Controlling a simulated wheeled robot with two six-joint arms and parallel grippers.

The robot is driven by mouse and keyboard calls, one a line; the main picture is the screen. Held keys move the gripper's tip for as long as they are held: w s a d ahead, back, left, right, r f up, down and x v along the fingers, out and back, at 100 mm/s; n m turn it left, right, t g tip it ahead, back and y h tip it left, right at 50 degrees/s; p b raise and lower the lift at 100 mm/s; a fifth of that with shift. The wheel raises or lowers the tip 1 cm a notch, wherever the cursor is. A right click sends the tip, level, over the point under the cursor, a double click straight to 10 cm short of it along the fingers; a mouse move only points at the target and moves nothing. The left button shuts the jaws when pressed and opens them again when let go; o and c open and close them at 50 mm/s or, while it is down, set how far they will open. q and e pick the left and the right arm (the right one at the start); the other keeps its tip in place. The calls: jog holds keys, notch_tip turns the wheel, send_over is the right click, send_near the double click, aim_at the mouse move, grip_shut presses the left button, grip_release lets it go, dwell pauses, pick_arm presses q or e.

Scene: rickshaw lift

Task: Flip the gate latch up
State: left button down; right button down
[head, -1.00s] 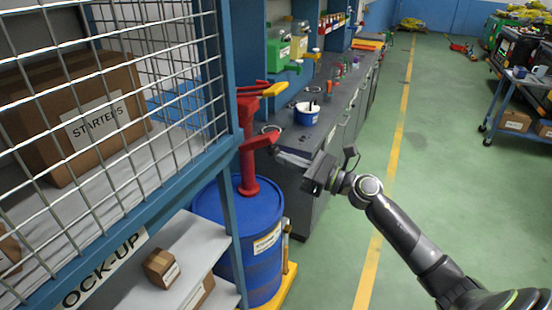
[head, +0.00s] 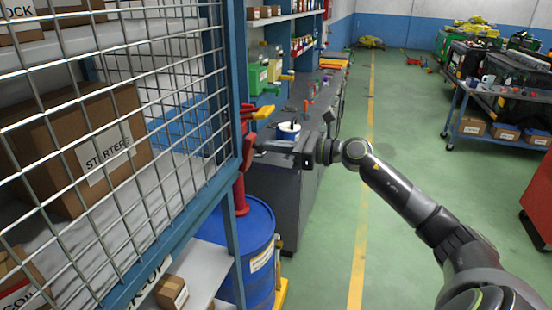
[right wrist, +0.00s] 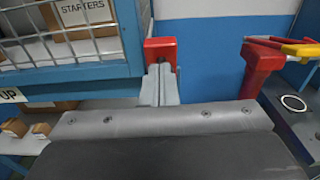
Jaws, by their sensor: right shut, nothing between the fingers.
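My right gripper (head: 260,148) comes in from the right in the head view, with its fingers pointing left toward the blue corner post of the wire cage. In the right wrist view its grey fingers (right wrist: 160,88) are shut and empty. Their tips overlap a red block (right wrist: 161,50) with a dark slot at the cage's edge, which looks like the gate latch. I cannot tell whether they touch it. In the head view the latch cannot be told apart from the red parts beside the post. My left gripper is not in view.
A red pump with a yellow handle (head: 263,112) stands on a blue drum (head: 258,245) behind the post; the pump also shows in the right wrist view (right wrist: 262,65). The wire cage (head: 120,150) fills the left.

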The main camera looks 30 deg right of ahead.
aim_at(249, 135)
jog(key=shift+w+a+r, duration=0.25)
jog(key=shift+w+r, duration=0.05)
jog(key=shift+r, duration=0.05)
jog(key=shift+w+a+r, duration=0.3)
jog(key=shift+w+r, duration=0.3)
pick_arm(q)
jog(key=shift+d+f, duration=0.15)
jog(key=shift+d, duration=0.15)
pick_arm(e)
jog(key=shift+r, duration=0.2)
jog(key=shift+w+a, duration=0.1)
jog(key=shift+w, duration=0.05)
jog(key=shift+w+a, duration=0.1)
jog(key=shift+a, duration=0.05)
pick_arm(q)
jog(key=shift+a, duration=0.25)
